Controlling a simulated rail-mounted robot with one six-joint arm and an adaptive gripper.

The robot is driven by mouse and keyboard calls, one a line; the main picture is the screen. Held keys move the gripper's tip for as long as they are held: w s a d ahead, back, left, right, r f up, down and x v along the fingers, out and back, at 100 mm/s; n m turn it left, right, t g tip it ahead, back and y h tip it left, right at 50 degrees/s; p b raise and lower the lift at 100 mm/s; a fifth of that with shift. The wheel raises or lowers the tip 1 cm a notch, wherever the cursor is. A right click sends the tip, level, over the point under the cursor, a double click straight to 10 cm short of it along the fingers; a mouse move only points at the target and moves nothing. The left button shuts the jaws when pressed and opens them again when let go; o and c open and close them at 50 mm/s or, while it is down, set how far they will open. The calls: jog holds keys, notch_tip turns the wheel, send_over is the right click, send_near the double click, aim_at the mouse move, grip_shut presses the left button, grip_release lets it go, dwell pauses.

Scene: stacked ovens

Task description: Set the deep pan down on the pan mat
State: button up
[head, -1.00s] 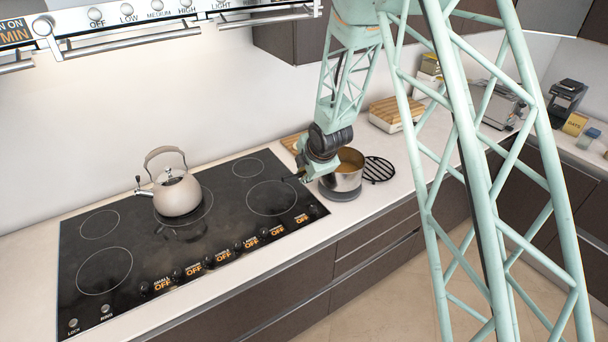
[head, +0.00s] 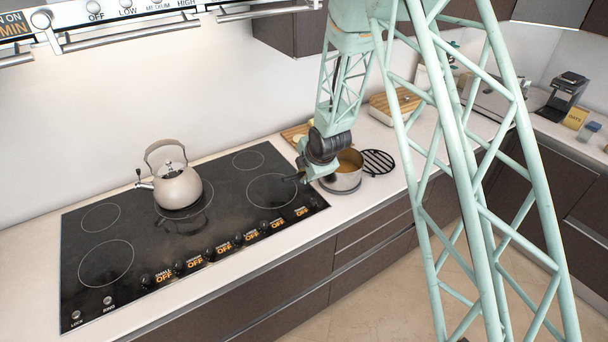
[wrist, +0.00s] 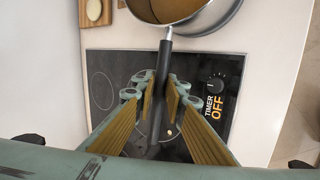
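The deep pan (head: 343,181) is a silver pot with a tan inside and a long dark handle. It stands on the counter to the right of the hob. The pan handle (wrist: 164,60) points back over the hob. My gripper (wrist: 160,88) straddles this handle, its fingers on both sides with small gaps showing; it looks open.
A black round trivet (head: 378,162) lies just right of the pan. A kettle (head: 178,188) stands on the black hob (head: 140,245). Cutting boards (head: 296,132) lie behind the pan, and a wooden-topped box (head: 393,106) stands farther back. Hob knobs line the front edge.

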jog(key=o, duration=0.4)
jog(key=shift+r, duration=0.1)
jog(key=shift+b+v, duration=0.4)
jog(key=shift+v, duration=5.55)
jog(key=shift+s, duration=0.1)
